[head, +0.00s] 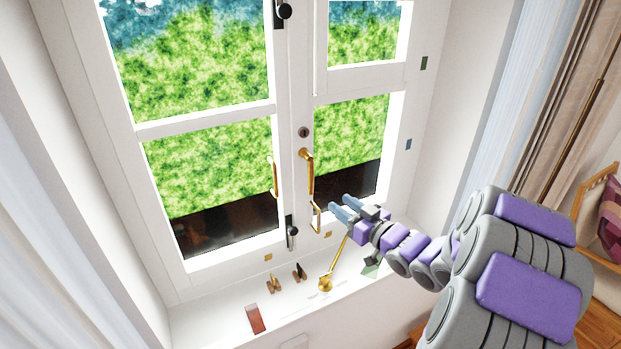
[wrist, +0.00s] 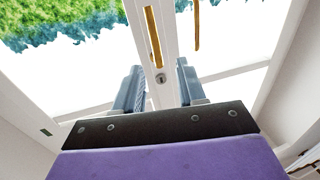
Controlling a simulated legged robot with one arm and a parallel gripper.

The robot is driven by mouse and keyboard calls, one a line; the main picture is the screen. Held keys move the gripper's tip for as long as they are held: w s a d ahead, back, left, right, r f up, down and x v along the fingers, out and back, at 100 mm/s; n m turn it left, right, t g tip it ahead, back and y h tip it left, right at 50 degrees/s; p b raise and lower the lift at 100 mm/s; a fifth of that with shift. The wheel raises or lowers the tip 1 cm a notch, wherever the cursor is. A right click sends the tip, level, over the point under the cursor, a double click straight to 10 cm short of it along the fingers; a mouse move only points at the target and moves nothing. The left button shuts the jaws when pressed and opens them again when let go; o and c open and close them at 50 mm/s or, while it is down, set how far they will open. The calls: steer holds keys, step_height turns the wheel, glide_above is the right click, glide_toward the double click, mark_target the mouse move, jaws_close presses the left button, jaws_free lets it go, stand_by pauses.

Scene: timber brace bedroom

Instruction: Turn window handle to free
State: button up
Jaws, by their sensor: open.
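The window has a long brass handle (head: 308,172) hanging down on the middle post, below a dark round lock (head: 304,132). A second brass handle (head: 273,177) is on the left casement, and a small brass loop (head: 316,217) hangs below the first. My gripper (head: 340,204) is open and empty, right of the loop and below the long handle. In the wrist view, which looks upside down, the long handle (wrist: 153,35) and lock (wrist: 161,77) appear between my open fingers (wrist: 158,68). The left handle (wrist: 197,25) shows beyond the right finger. I see no contact with a handle.
Black latches sit at the top (head: 284,11) and bottom (head: 291,232) of the casement. On the sill (head: 220,310) stand a brass rod on a base (head: 325,283), small brass pieces (head: 273,284) and a red-brown block (head: 255,318). Curtains (head: 575,90) hang at right.

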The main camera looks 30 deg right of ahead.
steer(key=p, duration=0.1)
glide_toward(311, 180)
steer(key=d+x, duration=0.1)
steer(key=x, duration=0.4)
steer(key=w+a, duration=0.1)
steer(key=w+p, duration=0.1)
steer(key=w, duration=0.1)
steer(key=w+a, duration=0.1)
steer(key=shift+w+a+f, duration=0.2)
steer(key=shift+w+a, duration=0.1)
steer(key=shift+w, duration=0.3)
steer(key=shift+w+d+f, duration=0.15)
steer(key=shift+w+d, duration=0.3)
steer(key=shift+d, duration=0.4)
steer(key=shift+s+a, duration=0.1)
steer(key=shift+a, duration=0.45)
steer(key=c, duration=0.4)
steer(key=shift+d, duration=0.15)
jaws_close()
